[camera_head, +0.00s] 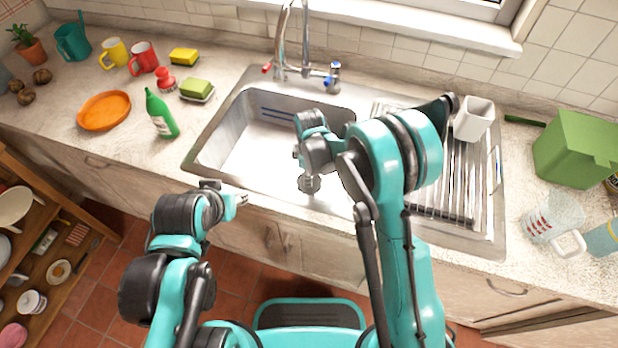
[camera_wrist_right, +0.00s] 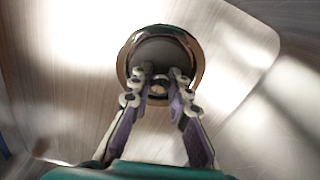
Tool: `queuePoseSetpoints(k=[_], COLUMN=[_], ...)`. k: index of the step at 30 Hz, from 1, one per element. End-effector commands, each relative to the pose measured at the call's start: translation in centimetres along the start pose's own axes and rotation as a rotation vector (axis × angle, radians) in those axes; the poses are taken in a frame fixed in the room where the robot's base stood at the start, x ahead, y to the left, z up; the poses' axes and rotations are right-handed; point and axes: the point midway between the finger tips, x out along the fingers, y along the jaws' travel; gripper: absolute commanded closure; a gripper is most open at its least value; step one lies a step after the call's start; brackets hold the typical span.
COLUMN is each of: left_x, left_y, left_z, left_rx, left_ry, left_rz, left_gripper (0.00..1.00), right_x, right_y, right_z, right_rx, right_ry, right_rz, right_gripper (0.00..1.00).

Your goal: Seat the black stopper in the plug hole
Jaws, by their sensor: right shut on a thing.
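The sink basin (camera_head: 262,160) is steel, with the plug hole (camera_head: 309,188) in its floor. My right gripper (camera_head: 308,174) reaches down into the basin right over the plug hole. In the right wrist view the plug hole's shiny ring (camera_wrist_right: 197,62) surrounds the dark round stopper (camera_wrist_right: 165,52). My right gripper (camera_wrist_right: 160,84) is shut on the stopper's small knob between its fingertips. The stopper looks lined up inside the ring; I cannot tell whether it touches the seat. My left gripper (camera_head: 240,199) is by the counter's front edge, its jaws too small to read.
A tap (camera_head: 302,68) stands behind the basin. A ribbed drainer (camera_head: 450,190) with a white cup (camera_head: 474,119) lies to the right. A green bottle (camera_head: 160,113), sponges and an orange plate (camera_head: 104,110) are on the left counter. The basin's left part is clear.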

Motion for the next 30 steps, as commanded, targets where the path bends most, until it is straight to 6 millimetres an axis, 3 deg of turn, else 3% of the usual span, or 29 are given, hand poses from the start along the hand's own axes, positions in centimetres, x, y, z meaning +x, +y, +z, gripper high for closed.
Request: queuePoseSetpoints(k=[7, 8, 10, 22, 30], left_x=[0.3, 0.3, 0.2, -0.3, -1.8], left_y=[0.0, 0.0, 0.0, 0.0, 0.0], left_z=[0.2, 0.2, 0.1, -0.2, -1.3], left_rx=[0.0, 0.0, 0.0, 0.0, 0.0], left_ry=[0.0, 0.0, 0.0, 0.0, 0.0], left_rz=[0.0, 0.0, 0.0, 0.0, 0.0], left_gripper=[0.6, 0.6, 0.6, 0.6, 0.6], right_x=[0.3, 0.3, 0.2, -0.4, -5.9], right_y=[0.0, 0.0, 0.0, 0.0, 0.0], right_z=[0.0, 0.0, 0.0, 0.0, 0.0], right_rx=[0.0, 0.0, 0.0, 0.0, 0.0], right_ry=[0.0, 0.0, 0.0, 0.0, 0.0], right_rz=[0.0, 0.0, 0.0, 0.0, 0.0], right_gripper=[1.0, 0.8, 0.62, 0.62, 0.62])
